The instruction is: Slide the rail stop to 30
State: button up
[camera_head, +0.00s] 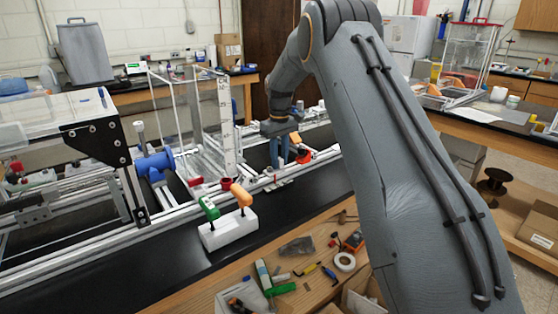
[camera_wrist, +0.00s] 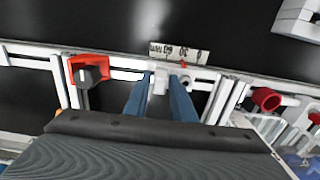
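The rail stop looks like the small white block (camera_wrist: 160,80) on the aluminium rail in the wrist view. My gripper (camera_wrist: 160,92) has its two blue fingers apart, one on each side of this block. Narrow gaps seem to show, and I cannot tell whether either finger touches it. A white scale plate (camera_wrist: 178,52) with numbers lies just beyond the block, upside down and too small to read surely. A small red mark (camera_wrist: 183,64) sits at the plate's edge, right of the block. In the head view my gripper (camera_head: 284,152) points down at the rail, and the stop is mostly hidden.
An orange-red bracket with a dark knob (camera_wrist: 90,70) sits left along the rail. A red ring (camera_wrist: 266,99) is on the right. A white block with green and orange handles (camera_head: 228,232) stands on the black bench in front.

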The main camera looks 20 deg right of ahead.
aim_at(280, 158)
jog(key=shift+r+b, duration=1.2)
jog(key=shift+r, duration=2.7)
jog(key=s+a+f+m, duration=0.1)
jog(key=s+f, duration=0.2)
jog(key=s, duration=1)
jog(key=s+a+f+m, duration=0.1)
jog(key=s+f, duration=0.3)
jog(key=s, duration=0.9)
jog(key=s+a+f+m+t, duration=0.1)
jog(key=s+f, duration=0.3)
jog(key=s, duration=1)
jog(key=shift+m, duration=0.8)
